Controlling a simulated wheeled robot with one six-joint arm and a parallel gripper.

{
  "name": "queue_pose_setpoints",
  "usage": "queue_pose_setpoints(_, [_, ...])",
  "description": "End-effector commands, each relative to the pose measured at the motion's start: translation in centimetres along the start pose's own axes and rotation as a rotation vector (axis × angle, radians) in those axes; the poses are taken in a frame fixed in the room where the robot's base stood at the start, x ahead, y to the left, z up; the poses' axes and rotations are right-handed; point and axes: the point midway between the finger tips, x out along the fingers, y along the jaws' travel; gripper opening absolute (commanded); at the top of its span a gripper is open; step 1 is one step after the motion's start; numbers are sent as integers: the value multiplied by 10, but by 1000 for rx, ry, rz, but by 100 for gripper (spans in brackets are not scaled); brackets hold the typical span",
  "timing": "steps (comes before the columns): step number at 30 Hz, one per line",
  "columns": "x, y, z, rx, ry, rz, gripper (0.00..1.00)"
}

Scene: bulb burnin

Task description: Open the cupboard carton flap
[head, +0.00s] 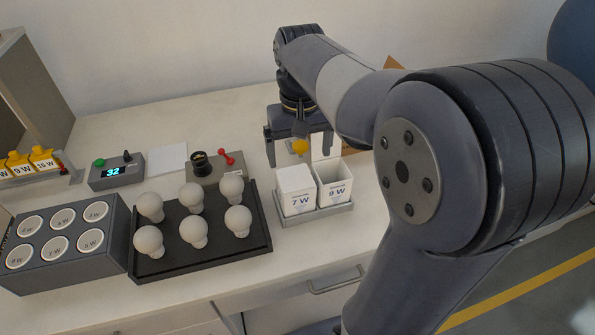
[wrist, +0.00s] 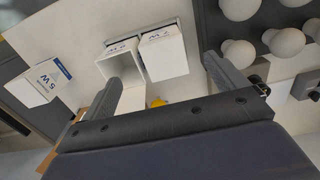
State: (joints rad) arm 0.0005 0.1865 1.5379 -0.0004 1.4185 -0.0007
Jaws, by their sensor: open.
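Two white cartons stand side by side in a grey holder (head: 318,214). The 7 W carton (head: 296,190) has its top shut; it also shows in the wrist view (wrist: 164,56). The 9 W carton (head: 334,189) has an open top with its flap standing up at the back; its open mouth shows in the wrist view (wrist: 123,58). A third white carton (wrist: 38,86), seemingly marked 5 W, shows only in the wrist view. The small print is too small to tell which is the cupboard carton. My gripper (head: 300,145) is open and empty behind the cartons.
A black tray (head: 205,248) with several white bulbs lies left of the cartons. Further left are a dark rack of round sockets (head: 60,280) and a meter reading 32 (head: 116,172). A tester with a red lever (head: 222,170) stands behind the tray. My arm hides the right side.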

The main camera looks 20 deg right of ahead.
Motion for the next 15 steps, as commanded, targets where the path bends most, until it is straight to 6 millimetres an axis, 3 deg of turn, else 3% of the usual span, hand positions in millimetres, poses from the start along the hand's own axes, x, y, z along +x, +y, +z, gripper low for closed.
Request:
queue_pose_setpoints(9, [62, 0, 1, 0, -3, 0, 93])
queue_pose_setpoints(15, [83, 0, 1, 0, -1, 0, 93])
